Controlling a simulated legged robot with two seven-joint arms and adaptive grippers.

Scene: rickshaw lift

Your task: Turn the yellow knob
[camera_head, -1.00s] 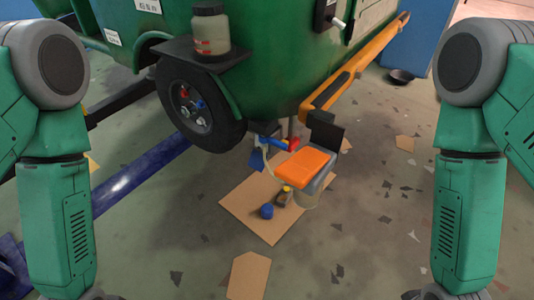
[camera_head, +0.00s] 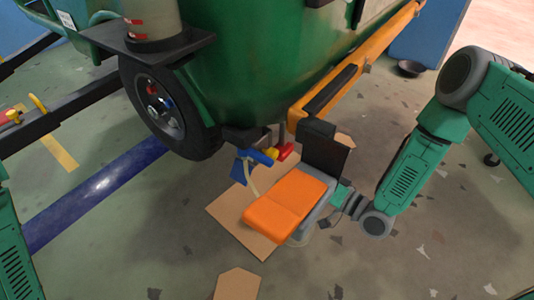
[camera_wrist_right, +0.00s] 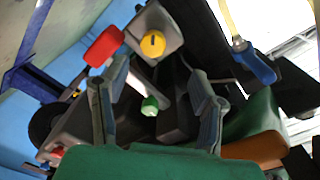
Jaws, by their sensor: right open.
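The yellow knob (camera_wrist_right: 152,43) sits on a grey block at the top of the right wrist view, with a dark slot across its face. In the head view a small yellow spot (camera_head: 271,153) shows between blue and red parts below the green body. My right gripper (camera_wrist_right: 158,72) is open, its two fingers apart below the knob in the picture, with nothing held. In the head view my right arm reaches in from the right to the orange seat, and the seat hides the fingers. My left gripper is out of view.
A red part (camera_wrist_right: 104,46) lies left of the knob, a green knob (camera_wrist_right: 150,105) shows between the fingers, and a blue handle (camera_wrist_right: 254,62) is at right. The orange seat (camera_head: 288,204), black wheel (camera_head: 165,110) and orange bar (camera_head: 360,65) crowd the head view. Floor at lower right is clear.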

